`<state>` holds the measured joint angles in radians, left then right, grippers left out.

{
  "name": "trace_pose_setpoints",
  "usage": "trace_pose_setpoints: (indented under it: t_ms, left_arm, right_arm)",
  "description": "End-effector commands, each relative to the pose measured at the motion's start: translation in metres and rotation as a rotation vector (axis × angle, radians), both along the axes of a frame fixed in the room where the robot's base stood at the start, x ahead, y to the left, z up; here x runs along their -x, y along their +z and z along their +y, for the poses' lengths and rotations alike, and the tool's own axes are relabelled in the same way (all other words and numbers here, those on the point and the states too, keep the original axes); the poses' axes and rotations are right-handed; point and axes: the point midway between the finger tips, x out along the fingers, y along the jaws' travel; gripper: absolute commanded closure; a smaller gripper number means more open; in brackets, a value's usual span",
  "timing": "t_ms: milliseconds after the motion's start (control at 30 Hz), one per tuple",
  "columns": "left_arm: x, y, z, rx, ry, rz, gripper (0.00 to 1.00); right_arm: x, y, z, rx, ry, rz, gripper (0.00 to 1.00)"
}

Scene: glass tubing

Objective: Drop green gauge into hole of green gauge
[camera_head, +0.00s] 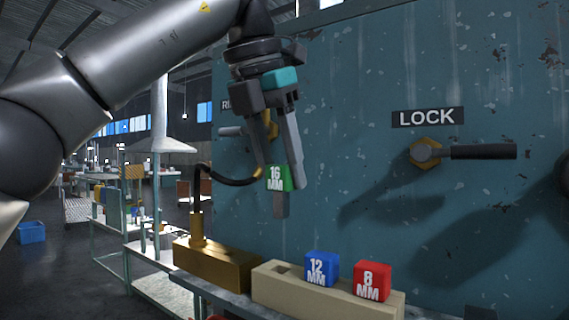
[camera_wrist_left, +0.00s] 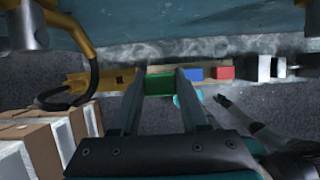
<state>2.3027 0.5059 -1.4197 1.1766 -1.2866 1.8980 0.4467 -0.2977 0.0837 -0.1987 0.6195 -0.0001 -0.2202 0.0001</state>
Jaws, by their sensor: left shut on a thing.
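The green gauge (camera_head: 277,179), marked 16 MM, hangs upright from my left gripper (camera_head: 281,176), with its grey lower pin (camera_head: 280,206) pointing down in free air. The fingers are shut on its green head, which also shows between them in the left wrist view (camera_wrist_left: 159,84). Below it is the beige gauge block (camera_head: 263,287), with an open square hole near its left end. The gauge is above that end and apart from the block.
A blue 12 MM gauge (camera_head: 321,268) and a red 8 MM gauge (camera_head: 372,281) stand on the block right of the open hole. A brass block (camera_head: 212,264) with a curved black hose (camera_head: 227,178) is at left. A teal panel with a LOCK handle (camera_head: 482,152) rises behind.

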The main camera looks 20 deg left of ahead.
Motion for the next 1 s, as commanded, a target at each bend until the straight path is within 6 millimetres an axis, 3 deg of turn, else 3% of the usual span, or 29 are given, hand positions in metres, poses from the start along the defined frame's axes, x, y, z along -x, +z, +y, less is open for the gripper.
trace_pose_setpoints:
  t_ms: [267, 700, 1000]
  left_arm:
    - [0.000, -0.012, 0.000, 0.001, 0.000, 0.001, 1.00]
    - [0.000, -0.052, 0.000, 0.000, 0.000, 0.000, 1.00]
    - [0.000, -0.058, 0.000, 0.001, 0.001, 0.000, 1.00]
  right_arm:
    - [0.000, -0.010, 0.000, 0.001, -0.001, -0.001, 0.50]
    - [0.000, -0.044, 0.003, -0.003, -0.001, -0.001, 0.50]
    - [0.000, -0.049, 0.006, -0.008, -0.001, 0.000, 0.50]
